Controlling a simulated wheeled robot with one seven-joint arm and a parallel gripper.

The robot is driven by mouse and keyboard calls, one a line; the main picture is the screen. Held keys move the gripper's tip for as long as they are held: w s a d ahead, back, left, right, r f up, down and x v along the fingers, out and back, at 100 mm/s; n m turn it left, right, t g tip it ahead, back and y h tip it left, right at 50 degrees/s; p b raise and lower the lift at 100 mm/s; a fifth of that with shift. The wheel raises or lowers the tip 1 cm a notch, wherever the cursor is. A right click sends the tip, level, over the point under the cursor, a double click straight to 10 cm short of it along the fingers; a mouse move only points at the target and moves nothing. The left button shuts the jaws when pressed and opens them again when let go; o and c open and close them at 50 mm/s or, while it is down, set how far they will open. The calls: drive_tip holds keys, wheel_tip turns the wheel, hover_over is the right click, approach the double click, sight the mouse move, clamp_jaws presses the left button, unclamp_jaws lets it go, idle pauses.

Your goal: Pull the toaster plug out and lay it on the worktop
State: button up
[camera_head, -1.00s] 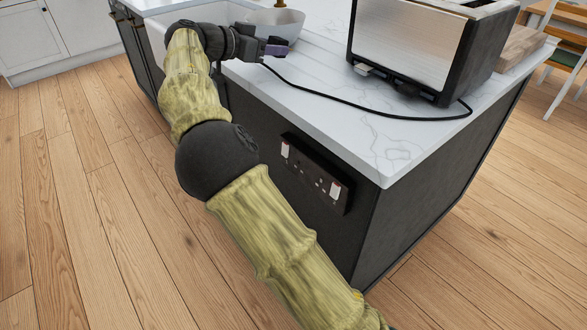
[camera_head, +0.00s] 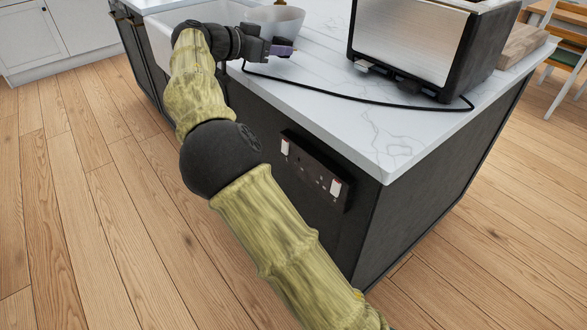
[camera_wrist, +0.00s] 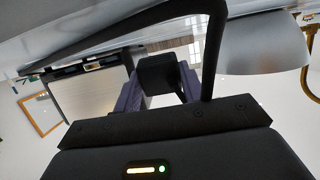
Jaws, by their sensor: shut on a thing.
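My gripper (camera_head: 281,49) is over the worktop (camera_head: 330,75), close to its left edge and in front of a pale bowl. In the wrist view its purple-padded fingers (camera_wrist: 160,85) are shut on the black toaster plug (camera_wrist: 157,72). The black cord (camera_head: 350,98) runs from the gripper along the worktop to the toaster (camera_head: 412,40), a steel and black box. The cord arches large across the wrist view. The double wall socket (camera_head: 314,170) on the island's dark side has no plug in it. I cannot tell whether the plug touches the worktop.
The pale bowl (camera_head: 275,18) stands just behind my gripper. A white sink (camera_head: 180,25) is to its left. A wooden board (camera_head: 520,45) lies right of the toaster. The worktop in front of the toaster is clear except for the cord.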

drive_tip(key=shift+f+b, duration=1)
drive_tip(key=shift+f, duration=0.2)
drive_tip(key=o, duration=1.4)
drive_tip(key=shift+c, duration=0.2)
drive_tip(key=p+v, duration=0.4)
drive_tip(key=v, duration=1.3)
drive_tip(key=shift+r, duration=0.2)
drive_tip(key=shift+s+a, duration=0.15)
drive_tip(key=shift+a, duration=0.05)
